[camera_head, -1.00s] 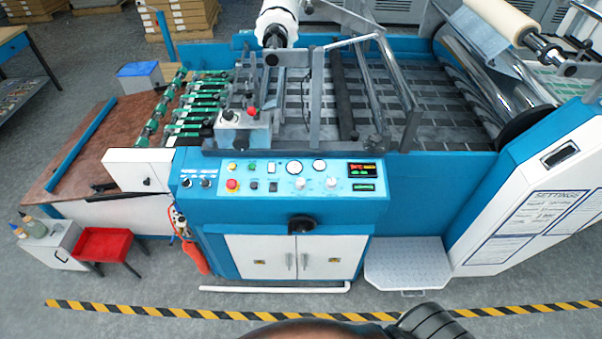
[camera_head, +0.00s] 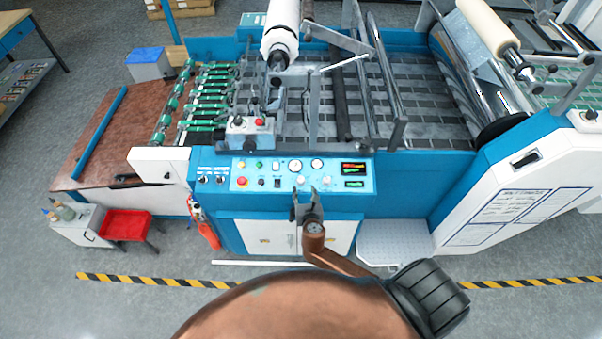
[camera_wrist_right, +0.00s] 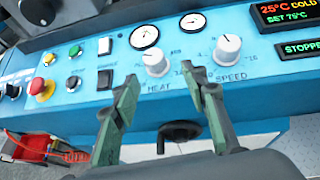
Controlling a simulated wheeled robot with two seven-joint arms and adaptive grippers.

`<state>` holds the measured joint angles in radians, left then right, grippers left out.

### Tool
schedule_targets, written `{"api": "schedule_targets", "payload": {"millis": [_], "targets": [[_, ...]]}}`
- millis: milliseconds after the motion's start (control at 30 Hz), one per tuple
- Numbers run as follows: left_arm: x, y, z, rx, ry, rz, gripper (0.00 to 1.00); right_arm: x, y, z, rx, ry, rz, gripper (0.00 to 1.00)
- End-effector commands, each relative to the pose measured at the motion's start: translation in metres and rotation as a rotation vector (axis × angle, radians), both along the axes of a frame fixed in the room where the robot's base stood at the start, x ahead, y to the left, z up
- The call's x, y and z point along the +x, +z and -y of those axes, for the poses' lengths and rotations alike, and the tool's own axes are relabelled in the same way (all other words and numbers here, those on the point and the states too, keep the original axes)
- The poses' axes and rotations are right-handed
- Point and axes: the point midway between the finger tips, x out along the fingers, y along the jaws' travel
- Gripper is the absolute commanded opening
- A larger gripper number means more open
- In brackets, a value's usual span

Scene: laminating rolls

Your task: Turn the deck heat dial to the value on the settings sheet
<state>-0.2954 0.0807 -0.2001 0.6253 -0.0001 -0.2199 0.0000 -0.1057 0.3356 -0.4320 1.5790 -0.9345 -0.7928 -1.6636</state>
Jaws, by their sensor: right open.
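The white heat dial (camera_wrist_right: 155,63), with "HEAT" printed below it, sits on the machine's blue control panel (camera_head: 263,191). Its pointer setting is too unclear to read. My right gripper (camera_wrist_right: 160,78) is open and empty; in the right wrist view its fingers stand apart, just below and to either side of the dial. No contact shows. The right gripper also shows in the head view (camera_head: 306,195), at the panel's lower edge. The settings sheet (camera_head: 510,206) is on the white side cover at right; its writing is too small to read. My left gripper is out of view.
The speed dial (camera_wrist_right: 228,50) is close on the right, and two gauges (camera_wrist_right: 144,36) sit above. A display (camera_wrist_right: 287,14) reads 25°C COLD, SET 79°C. A red emergency button (camera_wrist_right: 41,90) is at left. A black handwheel (camera_wrist_right: 180,131) is below the panel.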

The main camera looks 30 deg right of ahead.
Motion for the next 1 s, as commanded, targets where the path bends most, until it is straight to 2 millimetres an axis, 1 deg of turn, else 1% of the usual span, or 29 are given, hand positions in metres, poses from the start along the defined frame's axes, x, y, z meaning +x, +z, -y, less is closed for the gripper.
{"api": "schedule_targets", "payload": {"millis": [33, 133, 267, 400, 600, 767, 967, 1000], "targets": [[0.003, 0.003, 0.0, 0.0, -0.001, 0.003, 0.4, 0.004, 0.008, -0.002, -0.039, 0.021, 0.001, 0.41], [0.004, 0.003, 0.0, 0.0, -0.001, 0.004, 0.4, 0.013, 0.011, -0.001, -0.073, 0.04, 0.001, 0.41], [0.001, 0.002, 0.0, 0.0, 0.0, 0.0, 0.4, 0.028, 0.004, 0.006, -0.074, 0.039, 0.001, 0.41], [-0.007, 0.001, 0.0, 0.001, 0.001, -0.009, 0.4, 0.048, -0.006, 0.014, -0.071, 0.039, 0.001, 0.41], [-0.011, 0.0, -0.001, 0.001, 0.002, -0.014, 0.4, 0.067, -0.015, 0.022, -0.068, 0.038, 0.001, 0.41], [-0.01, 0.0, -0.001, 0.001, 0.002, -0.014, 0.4, 0.072, -0.018, 0.025, -0.068, 0.038, 0.0, 0.41], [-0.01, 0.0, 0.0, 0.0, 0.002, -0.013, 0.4, 0.072, -0.018, 0.025, -0.067, 0.038, 0.0, 0.41], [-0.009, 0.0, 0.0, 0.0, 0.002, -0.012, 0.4, 0.072, -0.018, 0.025, -0.067, 0.038, 0.0, 0.39]]}}
